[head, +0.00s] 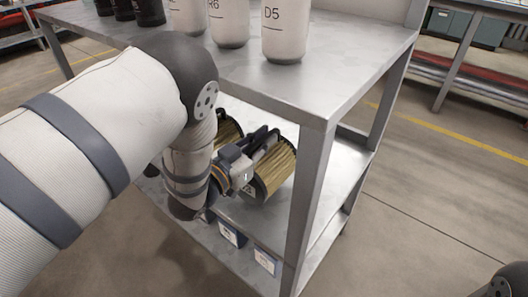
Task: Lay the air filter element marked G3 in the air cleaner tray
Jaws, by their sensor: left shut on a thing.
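A filter element (274,172) with tan pleats and dark end caps lies on the middle shelf of a metal rack. The mark on its end is too small to read surely, so I cannot tell whether it is G3. My left gripper (262,148) is shut on this element, with its fingers across the upper side. Another tan filter element (229,131) is behind it to the left, partly hidden by my left arm. The air cleaner tray is not in view. My right gripper is not in view.
The rack's top shelf (335,62) is above the gripper, and a corner post (312,200) stands just to its right. White canisters, one a D5 canister (284,32), stand on top. Small labelled boxes (264,260) are at the lower shelf's front.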

